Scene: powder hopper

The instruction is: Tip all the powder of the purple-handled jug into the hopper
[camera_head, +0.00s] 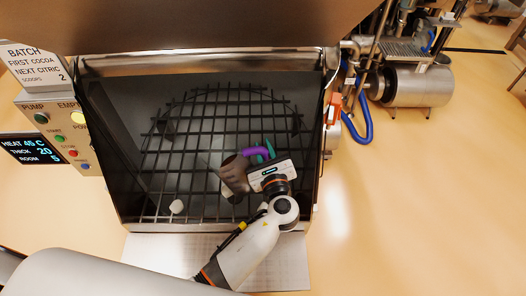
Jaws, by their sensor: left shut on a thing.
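The hopper (100,130) is a dark, open metal bin with a black bar grate (190,130) across it. The purple-handled jug (234,174) looks brownish and is tilted over the right part of the grate. Its purple handle (256,151) is at my left gripper (262,155), which is shut on it. The gripper body hides part of the jug's right side. A pale streak shows left of the jug; I cannot tell whether it is powder. How much powder is inside is not visible. My right gripper is not in view.
A control panel (55,135) with buttons and a batch sign (32,62) stands left. A metal cylinder machine (418,86) with a blue hose (357,130) stands at the back right. The floor at right is clear.

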